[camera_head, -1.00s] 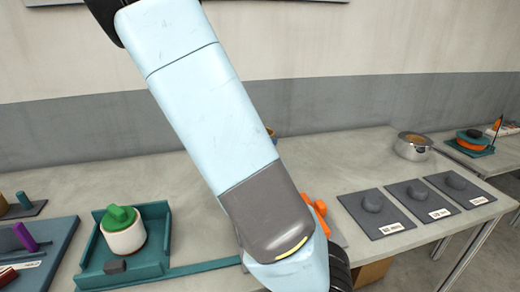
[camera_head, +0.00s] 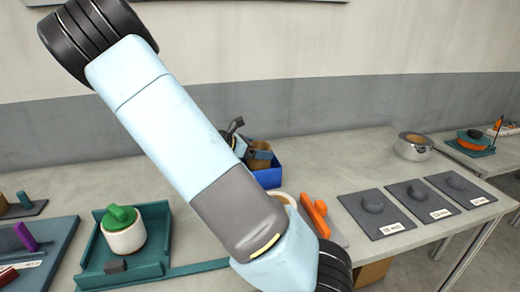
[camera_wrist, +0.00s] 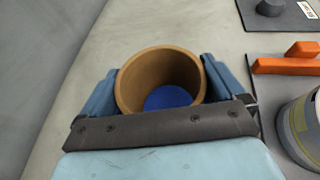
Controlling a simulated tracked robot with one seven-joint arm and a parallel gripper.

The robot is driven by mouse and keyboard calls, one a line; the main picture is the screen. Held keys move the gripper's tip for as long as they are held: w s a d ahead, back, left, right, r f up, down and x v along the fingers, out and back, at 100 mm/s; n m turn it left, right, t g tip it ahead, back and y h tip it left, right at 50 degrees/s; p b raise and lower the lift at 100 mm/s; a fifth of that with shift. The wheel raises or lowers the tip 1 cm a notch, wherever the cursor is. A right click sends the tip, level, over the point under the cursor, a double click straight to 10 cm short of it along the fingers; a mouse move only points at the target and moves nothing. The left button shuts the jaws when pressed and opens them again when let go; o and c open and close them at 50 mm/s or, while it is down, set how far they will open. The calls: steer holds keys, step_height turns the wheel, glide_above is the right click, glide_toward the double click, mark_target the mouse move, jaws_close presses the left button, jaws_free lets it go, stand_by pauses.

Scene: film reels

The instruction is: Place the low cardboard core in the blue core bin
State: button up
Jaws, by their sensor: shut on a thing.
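The low cardboard core (camera_wrist: 127,88) is a brown open ring, held between the two blue-grey fingers of my gripper (camera_wrist: 160,78) in the wrist view. The gripper is shut on it. Through the core's opening a blue surface (camera_wrist: 168,97) shows below. In the head view a brown round piece (camera_head: 261,147), seemingly the core, shows at the blue core bin (camera_head: 268,178), just right of my arm. My arm hides part of the bin. I cannot tell whether the core is above the bin or inside it.
Orange pieces (camera_head: 313,212) lie right of the bin, with grey label pads (camera_head: 376,212) and a metal pot (camera_head: 412,147) beyond. A teal tray (camera_head: 155,255) holding a white and green item (camera_head: 123,232) is at left. A grey and yellow cylinder (camera_wrist: 302,128) stands at right in the wrist view.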

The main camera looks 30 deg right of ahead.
steer(key=shift+f, duration=0.55)
steer(key=o, duration=0.6)
steer(key=shift+o, duration=0.2)
